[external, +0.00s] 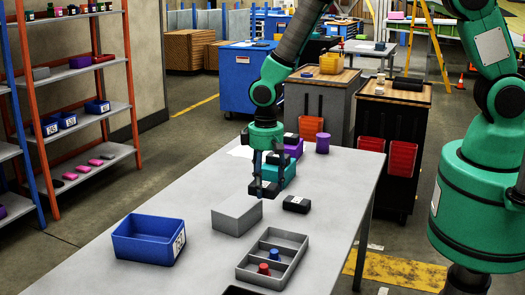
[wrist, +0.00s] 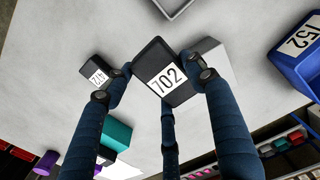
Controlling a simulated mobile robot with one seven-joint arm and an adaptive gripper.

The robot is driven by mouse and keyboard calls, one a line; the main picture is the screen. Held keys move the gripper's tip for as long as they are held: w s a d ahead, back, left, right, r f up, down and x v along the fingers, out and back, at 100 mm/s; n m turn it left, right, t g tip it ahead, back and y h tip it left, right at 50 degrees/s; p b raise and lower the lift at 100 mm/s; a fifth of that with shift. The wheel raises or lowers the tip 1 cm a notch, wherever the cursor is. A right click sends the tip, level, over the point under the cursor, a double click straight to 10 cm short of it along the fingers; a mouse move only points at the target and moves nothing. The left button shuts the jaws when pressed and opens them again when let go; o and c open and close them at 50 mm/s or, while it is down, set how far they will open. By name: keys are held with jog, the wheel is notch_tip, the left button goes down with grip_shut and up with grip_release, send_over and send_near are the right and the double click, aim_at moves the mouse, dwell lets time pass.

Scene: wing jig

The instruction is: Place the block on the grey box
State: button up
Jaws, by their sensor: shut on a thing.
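My gripper (external: 264,182) is shut on a small dark block (external: 263,190) and holds it above the table. In the wrist view the block (wrist: 152,62) sits between the fingers and shows a white label reading 702. The grey box (external: 236,216) stands on the table just in front of and left of the held block in the external view. In the wrist view the grey box (wrist: 214,66) is partly hidden behind the block and the right finger. The gap between block and box is hard to judge.
Another black block (external: 296,204) lies right of the grey box. A blue bin (external: 148,240) stands front left, and a grey divided tray (external: 272,259) with red and blue pieces lies in front. A teal bin (external: 284,176) and purple cup (external: 322,143) stand behind.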

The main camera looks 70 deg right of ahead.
send_over(239, 203)
jog(key=shift+w+f, duration=0.1)
jog(key=shift+f, duration=0.25)
jog(key=shift+f, duration=0.1)
jog(key=shift+f, duration=1.65)
jog(key=shift+f, duration=0.15)
jog(key=o, duration=1.7)
notch_tip(239, 203, up, 12)
jog(key=shift+d+r, duration=0.1)
jog(key=shift+r, duration=0.15)
